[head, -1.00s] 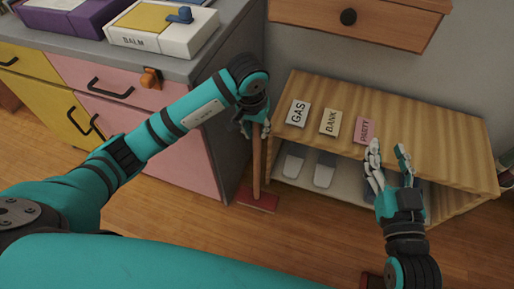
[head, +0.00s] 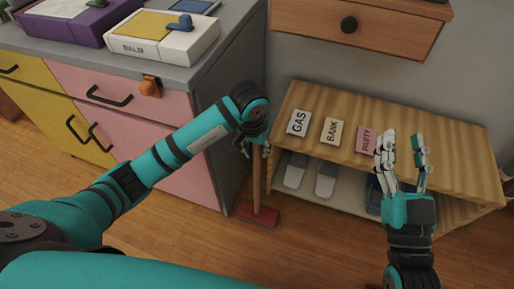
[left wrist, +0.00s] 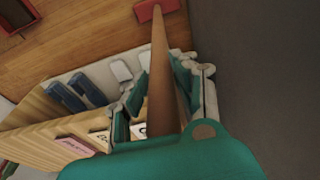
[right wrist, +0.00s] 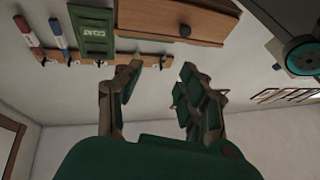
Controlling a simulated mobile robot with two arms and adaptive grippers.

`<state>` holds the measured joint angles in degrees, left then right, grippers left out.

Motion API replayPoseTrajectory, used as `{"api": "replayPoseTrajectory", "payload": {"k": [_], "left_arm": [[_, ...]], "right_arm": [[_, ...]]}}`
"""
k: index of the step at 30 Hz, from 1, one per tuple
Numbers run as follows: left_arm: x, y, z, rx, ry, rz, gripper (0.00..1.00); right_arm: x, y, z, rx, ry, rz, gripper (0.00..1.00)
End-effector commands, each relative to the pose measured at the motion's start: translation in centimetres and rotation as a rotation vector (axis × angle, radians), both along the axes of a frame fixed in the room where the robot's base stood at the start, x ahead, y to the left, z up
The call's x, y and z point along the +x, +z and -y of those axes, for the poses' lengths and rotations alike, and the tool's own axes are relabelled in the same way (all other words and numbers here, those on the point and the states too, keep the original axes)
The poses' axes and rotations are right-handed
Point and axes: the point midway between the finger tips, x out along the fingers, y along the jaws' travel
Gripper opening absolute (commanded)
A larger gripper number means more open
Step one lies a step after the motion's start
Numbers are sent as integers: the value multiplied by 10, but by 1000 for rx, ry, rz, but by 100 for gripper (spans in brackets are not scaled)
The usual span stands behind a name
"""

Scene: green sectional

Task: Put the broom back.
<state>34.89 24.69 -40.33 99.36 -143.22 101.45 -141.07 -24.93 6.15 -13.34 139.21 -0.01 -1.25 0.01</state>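The broom stands upright, its red head (head: 258,217) on the floor between the pink cabinet and the wooden shelf. Its brown handle (head: 257,180) rises to my left gripper (head: 256,148). In the left wrist view the handle (left wrist: 158,70) runs between the spread fingers of my left gripper (left wrist: 162,80), with a gap visible on the left side; the handle's top is hidden. The broom head (left wrist: 157,9) shows at that view's top edge. My right gripper (head: 403,145) is open and empty, fingers up, in front of the shelf; it also shows in the right wrist view (right wrist: 160,80).
The wooden shelf (head: 440,155) carries GAS, BANK and PARTY cards, with shoes below. A grey-topped cabinet (head: 150,130) with boxes stands left. A wall drawer (head: 365,25) hangs above the shelf. The right wrist view shows a hook rail (right wrist: 75,60). Floor in front is clear.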

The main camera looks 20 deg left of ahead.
Motion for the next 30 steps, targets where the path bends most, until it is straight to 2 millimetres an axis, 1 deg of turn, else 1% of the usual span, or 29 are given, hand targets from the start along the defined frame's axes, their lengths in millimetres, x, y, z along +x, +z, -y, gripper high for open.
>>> {"api": "replayPoseTrajectory", "payload": {"k": [1, 3, 4, 13, 15, 20, 25, 30], "left_arm": [[0, 0, 0, 0, 0, 0, 36], [0, 0, 0, 0, 0, 0, 45], [0, 0, 0, 0, 0, 0, 47], [0, 1, 0, -1, 0, 0, 47], [0, 3, 0, -1, 1, 0, 47], [-2, 24, -1, 1, 0, 5, 47], [-7, 54, -2, 2, 0, 4, 47], [-12, 85, -3, 2, -1, 4, 47]], "right_arm": [[0, 0, 0, 0, 0, 0, 40], [0, 0, 0, 0, 0, -1, 40], [0, 0, 0, 0, 0, -1, 40], [1, 0, 0, -2, 0, -7, 40], [2, -4, 0, -7, -1, -30, 40], [8, -27, 2, -46, -10, -173, 40], [9, -63, 7, -100, -22, -378, 40], [2, -100, 15, -152, -35, -583, 40]]}}
